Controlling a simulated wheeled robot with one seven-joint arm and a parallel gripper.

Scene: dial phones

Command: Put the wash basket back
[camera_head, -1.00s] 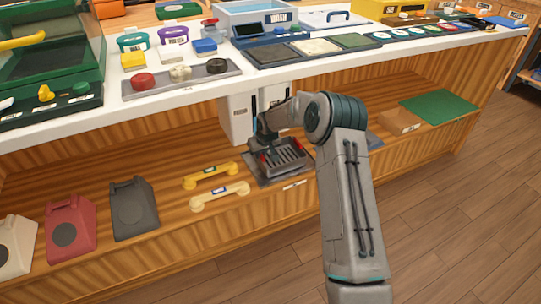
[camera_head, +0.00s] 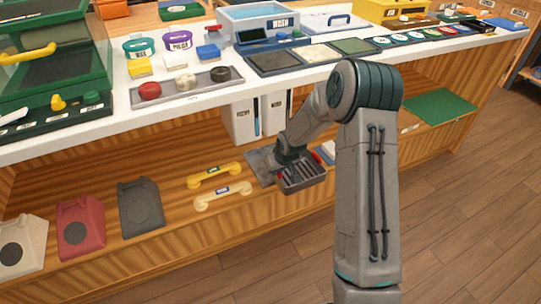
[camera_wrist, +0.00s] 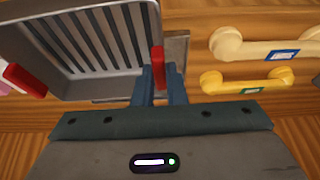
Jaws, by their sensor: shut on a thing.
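The wash basket (camera_head: 304,181) is a grey, slatted tray with red handles. The blue wash basin (camera_head: 262,22), labelled WASH, stands on the white counter above.
White binders (camera_head: 240,122) stand behind. The counter edge (camera_head: 190,105) overhangs the shelf. A green mat (camera_head: 440,104) lies at right.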

